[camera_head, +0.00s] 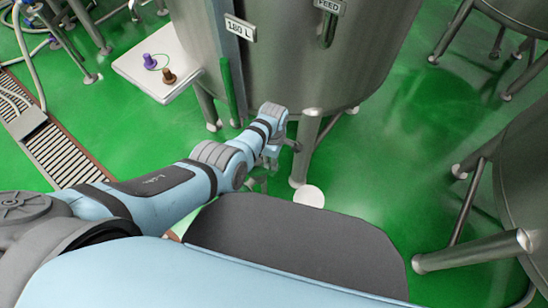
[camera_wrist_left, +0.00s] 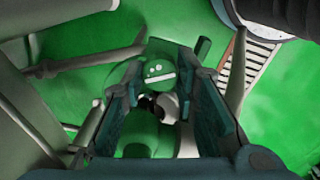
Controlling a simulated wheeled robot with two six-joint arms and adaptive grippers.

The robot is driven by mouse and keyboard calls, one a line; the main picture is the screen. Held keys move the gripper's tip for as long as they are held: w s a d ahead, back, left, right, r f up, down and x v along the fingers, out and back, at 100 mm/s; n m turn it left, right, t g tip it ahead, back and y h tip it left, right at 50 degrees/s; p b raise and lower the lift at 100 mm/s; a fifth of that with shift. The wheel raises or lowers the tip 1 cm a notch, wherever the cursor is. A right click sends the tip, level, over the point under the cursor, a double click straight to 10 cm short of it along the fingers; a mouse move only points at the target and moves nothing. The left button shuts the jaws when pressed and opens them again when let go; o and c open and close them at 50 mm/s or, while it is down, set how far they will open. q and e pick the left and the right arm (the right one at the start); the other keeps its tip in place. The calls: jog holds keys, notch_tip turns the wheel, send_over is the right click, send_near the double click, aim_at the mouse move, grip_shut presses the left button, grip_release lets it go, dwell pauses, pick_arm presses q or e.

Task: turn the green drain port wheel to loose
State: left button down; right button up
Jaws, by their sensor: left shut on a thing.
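The green drain port wheel (camera_wrist_left: 157,72) shows in the left wrist view, between the two fingers of my left gripper (camera_wrist_left: 157,98). A pale mark with small dots shows on its face. A grey and black fitting sits just below it, between the fingers. My left gripper is shut on the green wheel. In the head view my left arm reaches under the steel tank (camera_head: 300,50), and the gripper (camera_head: 260,182) is mostly hidden behind my own body. The wheel's exact turn position cannot be told. My right gripper is not in view.
Tank legs (camera_head: 305,150) stand close to the right of my left wrist. A white shelf (camera_head: 135,66) with a purple and a brown knob juts out at left. A floor drain grate (camera_head: 60,155) runs at far left. Open green floor lies right of the tank.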

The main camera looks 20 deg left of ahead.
pick_arm(q)
jog(key=shift+s, duration=0.1)
jog(key=c, duration=1.5)
grip_release()
jog(key=shift+c, duration=0.2)
jog(key=shift+r, duration=0.25)
notch_tip(320, 180, up, 12)
jog(key=shift+f, duration=0.25)
